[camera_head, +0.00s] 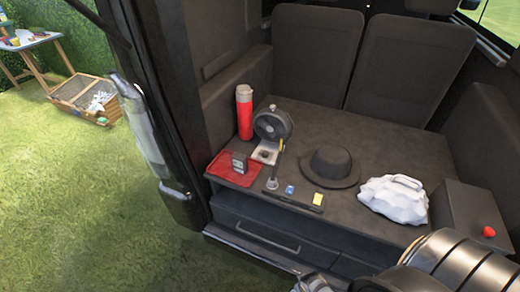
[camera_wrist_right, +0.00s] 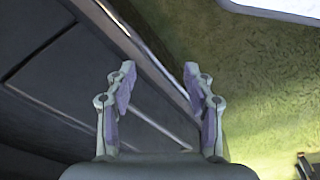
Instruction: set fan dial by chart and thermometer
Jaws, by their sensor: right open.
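A small dark fan (camera_head: 273,124) stands on the dark deck inside the vehicle. Its pale base (camera_head: 265,154) carries a dark round part, perhaps the dial; its setting is too small to read. A small dark device with a pale face (camera_head: 239,162) stands on a red tray (camera_head: 225,172) left of the fan; I cannot tell whether it is the thermometer. No chart can be made out. My right gripper (camera_wrist_right: 162,88) is open and empty in the right wrist view, near a dark panel edge and grass, away from the fan. My left gripper is not in view.
A red bottle (camera_head: 244,112) stands behind the tray. A dark strip with small blue and yellow items (camera_head: 303,194) lies at the front edge. A black hat (camera_head: 331,166), a white lumpy bundle (camera_head: 394,196) and a dark box (camera_head: 472,205) with a red knob stand to the right.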

